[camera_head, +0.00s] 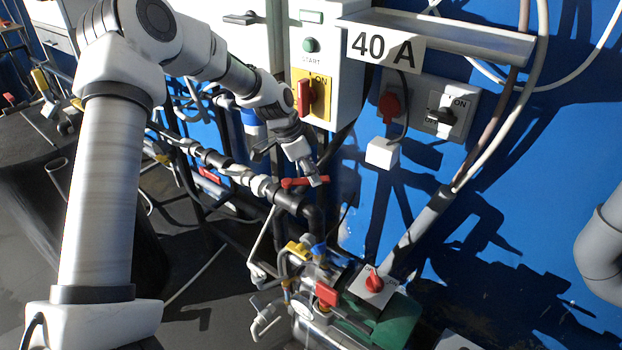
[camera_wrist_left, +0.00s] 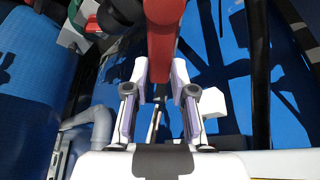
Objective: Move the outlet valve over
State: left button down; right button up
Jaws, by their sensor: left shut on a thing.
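The outlet valve has a red lever handle (camera_head: 300,182) on a black pipe (camera_head: 290,202), just above the pipe's downward elbow. My left gripper (camera_head: 314,176) comes down from the upper left and is at the right end of this handle. In the left wrist view the red handle (camera_wrist_left: 163,40) reaches between the two fingertips of my left gripper (camera_wrist_left: 160,75), which are shut on it. The fingers hide part of the handle in the head view. My right gripper is not in view.
A white switch box with a red knob (camera_head: 305,98) and a 40 A sign (camera_head: 385,47) hang above on the blue wall (camera_head: 480,180). A green pump (camera_head: 398,320) with a red-knobbed switch (camera_head: 375,283) stands below. Hoses and fittings crowd the area under the valve.

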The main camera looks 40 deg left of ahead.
aim_at(292, 184)
pick_arm(q)
jog(key=shift+s+d+f+m+g+h+b, duration=0.25)
jog(key=shift+s+m+g, duration=0.4)
jog(key=shift+m, duration=0.85)
jog(key=shift+s+d+r+m+g+h+p, duration=0.15)
jog(key=shift+s+d+m+g, duration=0.3)
jog(key=shift+s+m, duration=0.75)
jog(key=shift+s+d+m+g+h+b, duration=0.15)
jog(key=shift+s+m+g, duration=0.35)
jog(key=shift+m, duration=1.3)
jog(key=shift+w, duration=0.1)
jog(key=c, duration=1)
grip_release()
jog(key=shift+o, duration=0.2)
jog(key=v, duration=1.2)
jog(key=shift+w, duration=0.15)
